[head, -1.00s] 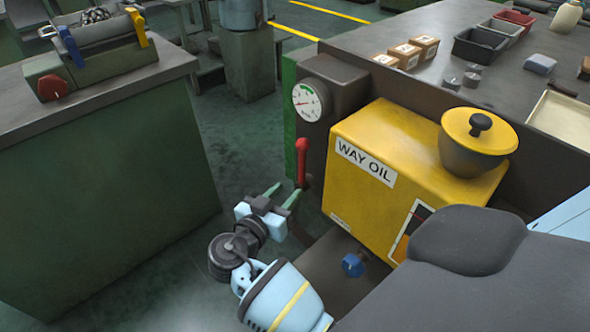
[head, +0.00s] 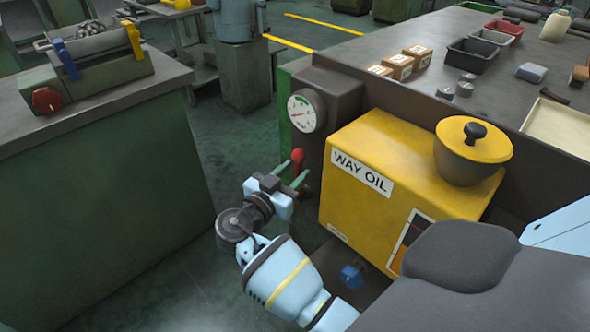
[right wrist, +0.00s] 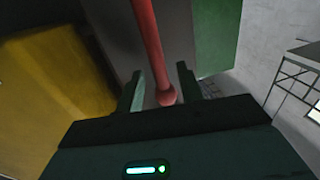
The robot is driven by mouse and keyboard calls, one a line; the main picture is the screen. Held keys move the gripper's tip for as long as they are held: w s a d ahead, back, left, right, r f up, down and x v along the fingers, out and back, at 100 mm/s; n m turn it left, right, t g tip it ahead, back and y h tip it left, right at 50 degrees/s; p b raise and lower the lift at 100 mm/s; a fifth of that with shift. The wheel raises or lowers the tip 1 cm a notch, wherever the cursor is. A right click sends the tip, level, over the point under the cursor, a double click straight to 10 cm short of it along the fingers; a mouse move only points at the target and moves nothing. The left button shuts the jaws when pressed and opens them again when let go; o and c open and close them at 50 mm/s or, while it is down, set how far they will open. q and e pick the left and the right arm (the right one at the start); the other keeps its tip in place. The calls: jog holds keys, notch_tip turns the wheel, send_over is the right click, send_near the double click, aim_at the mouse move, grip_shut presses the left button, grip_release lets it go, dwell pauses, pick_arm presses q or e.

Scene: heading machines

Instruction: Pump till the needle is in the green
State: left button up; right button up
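The round white gauge (head: 302,112) sits on a dark housing at the bench end. Its green band is at the top; the small needle seems to point left, outside the green. The red pump lever (head: 297,157) is below the gauge, left of the yellow WAY OIL tank (head: 365,150). My right gripper (head: 292,173) is at the lever, its green fingers apart. My left gripper is not in view.
A yellow-lidded bowl (head: 468,155) stands on the tank, and a blue knob (head: 351,276) is low in front. The bench at right holds boxes (head: 398,66) and trays (head: 473,55). A green cabinet (head: 110,190) stands left, with open floor between.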

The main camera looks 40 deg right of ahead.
jog(key=shift+w+d, duration=0.1)
jog(key=shift+d, duration=0.4)
grip_shut()
